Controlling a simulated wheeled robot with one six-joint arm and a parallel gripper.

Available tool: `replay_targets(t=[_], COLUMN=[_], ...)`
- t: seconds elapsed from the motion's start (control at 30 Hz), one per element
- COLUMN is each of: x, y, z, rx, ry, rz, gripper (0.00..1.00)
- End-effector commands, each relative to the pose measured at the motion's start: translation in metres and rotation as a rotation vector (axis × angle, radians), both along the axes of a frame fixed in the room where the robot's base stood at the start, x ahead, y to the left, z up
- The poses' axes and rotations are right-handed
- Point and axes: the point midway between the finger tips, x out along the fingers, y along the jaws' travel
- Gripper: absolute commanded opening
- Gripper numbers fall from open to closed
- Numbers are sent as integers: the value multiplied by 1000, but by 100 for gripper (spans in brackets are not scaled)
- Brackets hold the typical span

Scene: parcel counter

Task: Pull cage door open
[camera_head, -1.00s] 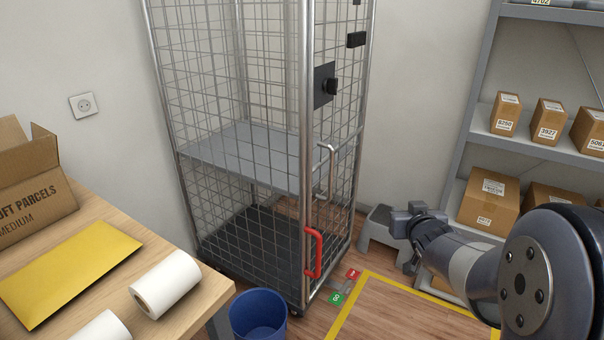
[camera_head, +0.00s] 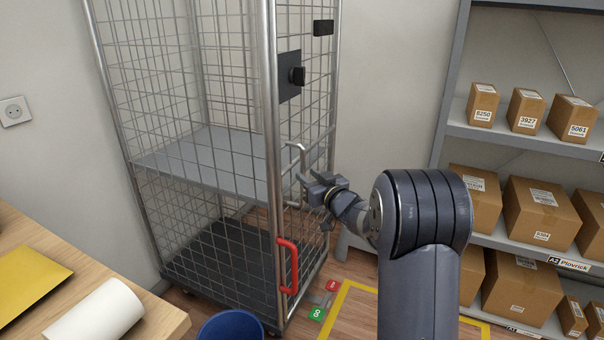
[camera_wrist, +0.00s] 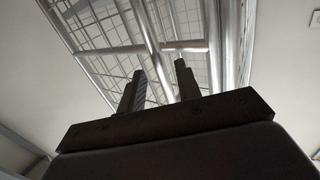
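The wire cage stands at the centre-left in the head view, with its door (camera_head: 319,110) on the right-hand face. The door carries a black latch box with a knob (camera_head: 290,76), and the door looks closed. A silver upright handle (camera_head: 301,155) is at mid-height. A red handle (camera_head: 292,268) sits lower, near the corner post. My gripper (camera_head: 307,182) is beside the lower part of the silver handle. In the wrist view my gripper (camera_wrist: 157,72) has its two fingers apart, with a metal bar running between them in the picture. I cannot tell whether they touch it.
A shelf rack with parcels (camera_head: 541,212) stands at the right. A table (camera_head: 120,290) with a paper roll (camera_head: 95,312) is at the lower left. A blue bin (camera_head: 231,328) stands before the cage. Yellow tape (camera_head: 333,312) marks the floor by the cage.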

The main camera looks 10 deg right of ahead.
Motion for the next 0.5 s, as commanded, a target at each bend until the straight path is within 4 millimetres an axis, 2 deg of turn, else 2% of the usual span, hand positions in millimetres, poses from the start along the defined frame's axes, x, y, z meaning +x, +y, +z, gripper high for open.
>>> replay_targets(t=[0.2, 0.5], x=[26, 36], y=[10, 14], z=[-1, 0], rx=[0, 0], ry=[0, 0], rz=[1, 0], gripper=[33, 33])
